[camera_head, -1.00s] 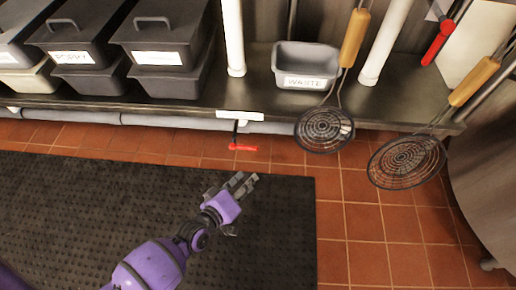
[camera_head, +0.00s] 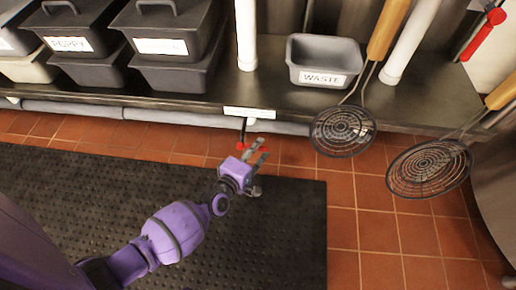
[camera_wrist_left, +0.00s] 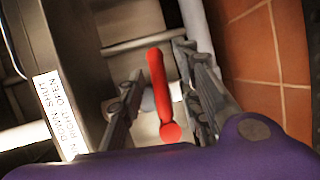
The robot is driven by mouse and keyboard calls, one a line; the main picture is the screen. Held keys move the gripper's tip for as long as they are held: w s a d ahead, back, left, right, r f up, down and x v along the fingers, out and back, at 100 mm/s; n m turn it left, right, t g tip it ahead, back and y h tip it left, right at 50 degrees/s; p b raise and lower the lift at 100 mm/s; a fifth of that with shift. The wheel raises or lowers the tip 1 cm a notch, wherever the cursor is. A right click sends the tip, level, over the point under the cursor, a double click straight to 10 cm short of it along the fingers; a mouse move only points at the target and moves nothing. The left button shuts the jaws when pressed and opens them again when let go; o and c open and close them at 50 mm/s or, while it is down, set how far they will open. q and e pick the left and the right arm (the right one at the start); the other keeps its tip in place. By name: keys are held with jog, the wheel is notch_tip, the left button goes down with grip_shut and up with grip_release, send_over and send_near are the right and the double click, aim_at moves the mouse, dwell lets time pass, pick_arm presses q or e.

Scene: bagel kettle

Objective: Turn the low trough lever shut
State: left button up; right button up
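The low trough lever (camera_head: 240,146) is a red handle hanging below the shelf's front edge, partly hidden by my left gripper (camera_head: 260,147) in the head view. In the left wrist view the red lever (camera_wrist_left: 158,85) lies lengthwise between the two fingers of my left gripper (camera_wrist_left: 158,64). The fingers are apart, with a visible gap on each side of the lever. A white label (camera_wrist_left: 55,110) beside it has text that seems to read "down shut, right open". My right gripper is in neither view.
A grey pipe (camera_head: 165,117) runs under the steel shelf's edge. Two wire skimmers (camera_head: 343,130) overhang the edge to the right. A grey waste bin (camera_head: 325,62) and dark lidded bins (camera_head: 165,75) stand on the shelf. Another red handle (camera_head: 484,35) is at upper right.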

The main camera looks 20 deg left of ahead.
pick_arm(q)
jog(key=shift+w, duration=0.3)
grip_shut()
dwell(0.4)
